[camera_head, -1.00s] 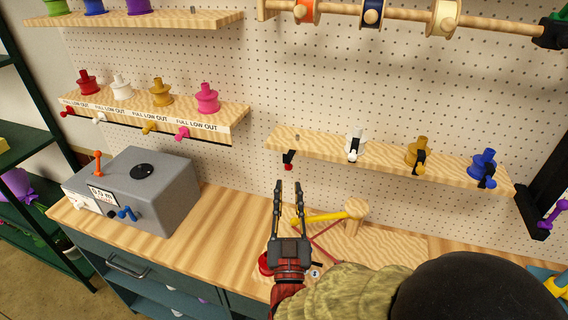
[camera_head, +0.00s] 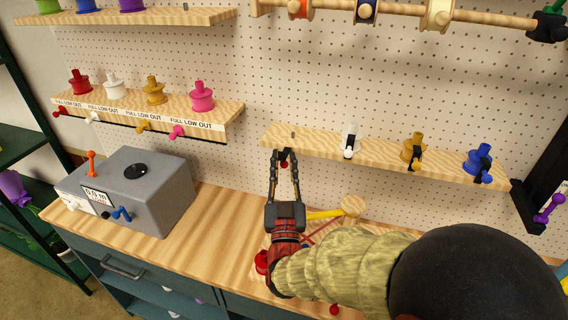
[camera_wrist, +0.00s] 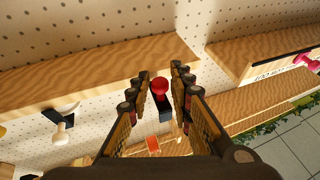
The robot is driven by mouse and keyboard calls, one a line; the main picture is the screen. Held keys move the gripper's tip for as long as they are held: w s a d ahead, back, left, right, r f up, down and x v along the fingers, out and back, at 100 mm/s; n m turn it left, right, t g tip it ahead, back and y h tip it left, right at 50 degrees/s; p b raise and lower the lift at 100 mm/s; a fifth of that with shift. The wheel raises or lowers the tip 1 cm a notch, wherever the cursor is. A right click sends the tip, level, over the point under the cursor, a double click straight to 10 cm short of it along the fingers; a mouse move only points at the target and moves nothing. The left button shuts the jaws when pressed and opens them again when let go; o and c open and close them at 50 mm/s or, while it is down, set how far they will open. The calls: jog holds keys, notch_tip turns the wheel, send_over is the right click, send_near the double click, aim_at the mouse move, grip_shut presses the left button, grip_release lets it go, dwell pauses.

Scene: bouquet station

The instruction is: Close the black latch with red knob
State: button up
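The black latch (camera_wrist: 161,101) with its red knob (camera_wrist: 159,84) hangs down below the left end of the right-hand wooden shelf (camera_head: 380,154). In the head view the red knob (camera_head: 284,164) is small and lies between my fingertips. My gripper (camera_head: 284,156) is raised just below that shelf end, fingers pointing up. In the wrist view my gripper (camera_wrist: 160,75) is open, with one finger on each side of the knob and visible gaps between. Part of the latch is hard to make out in the head view.
White, gold and blue spools with upright black latches (camera_head: 416,162) stand farther right on the same shelf. A grey box (camera_head: 150,195) with levers stands on the bench at left. The pegboard is close behind.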

jog(key=shift+c, duration=1.2)
grip_shut()
jog(key=shift+r, duration=0.1)
